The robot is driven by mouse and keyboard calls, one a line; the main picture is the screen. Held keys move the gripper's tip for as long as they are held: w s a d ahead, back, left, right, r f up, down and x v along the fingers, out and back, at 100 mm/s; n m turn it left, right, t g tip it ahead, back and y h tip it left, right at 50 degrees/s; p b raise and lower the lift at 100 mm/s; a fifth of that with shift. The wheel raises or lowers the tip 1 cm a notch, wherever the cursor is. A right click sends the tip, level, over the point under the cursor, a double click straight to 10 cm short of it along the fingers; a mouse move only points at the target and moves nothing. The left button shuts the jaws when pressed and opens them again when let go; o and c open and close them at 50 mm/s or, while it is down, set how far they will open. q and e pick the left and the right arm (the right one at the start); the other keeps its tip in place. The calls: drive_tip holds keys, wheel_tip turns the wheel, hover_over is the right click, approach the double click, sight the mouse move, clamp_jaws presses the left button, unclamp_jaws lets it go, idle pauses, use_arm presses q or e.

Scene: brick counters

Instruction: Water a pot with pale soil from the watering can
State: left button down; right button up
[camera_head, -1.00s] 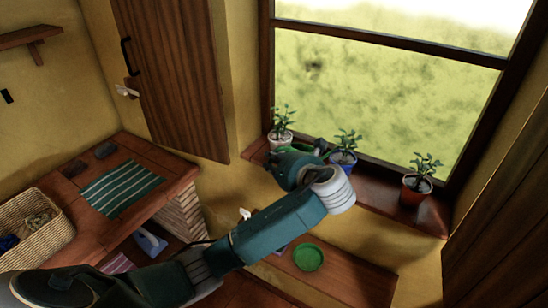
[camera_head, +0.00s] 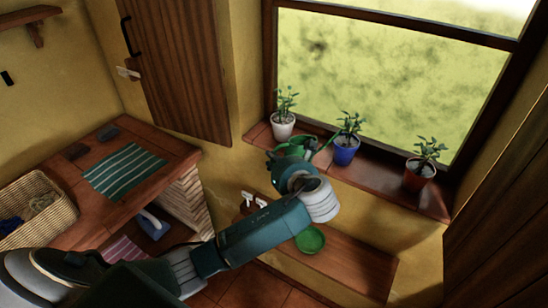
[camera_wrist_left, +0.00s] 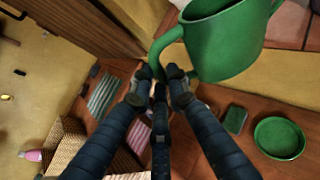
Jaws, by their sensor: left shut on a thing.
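My left gripper (camera_head: 277,156) is shut on the handle of the green watering can (camera_wrist_left: 222,42), as the left wrist view shows at its fingertips (camera_wrist_left: 160,82). In the head view the can (camera_head: 308,143) is mostly hidden behind my gripper, in front of the window sill. On the sill stand a white pot (camera_head: 283,131), a blue pot (camera_head: 344,156) and a terracotta pot (camera_head: 417,180), each with a leafy plant. The can is between the white and blue pots in the picture. The soil colour is too small to tell. My right gripper is out of view.
A green saucer (camera_head: 312,239) lies on a low wooden bench (camera_head: 350,261) below the sill. At left, a brick counter (camera_head: 111,209) holds a striped cloth (camera_head: 124,171) and a wicker basket (camera_head: 37,211). The window glass (camera_head: 390,90) is behind the pots.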

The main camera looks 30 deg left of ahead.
use_arm(q)
drive_tip(key=shift+w+d+r, duration=0.15)
drive_tip(key=shift+d, duration=0.1)
drive_tip(key=shift+a+p, duration=0.1)
drive_tip(key=shift+p, duration=0.3)
drive_tip(key=shift+n+t, duration=0.5)
drive_tip(key=shift+n, duration=0.3)
drive_tip(key=shift+w+f+b, duration=0.15)
drive_tip(key=shift+f+b, duration=1.15)
drive_tip(key=shift+b, duration=0.2)
drive_tip(key=shift+w+f+b, duration=0.1)
drive_tip(key=shift+f+b, duration=1.2)
drive_tip(key=shift+b, duration=0.15)
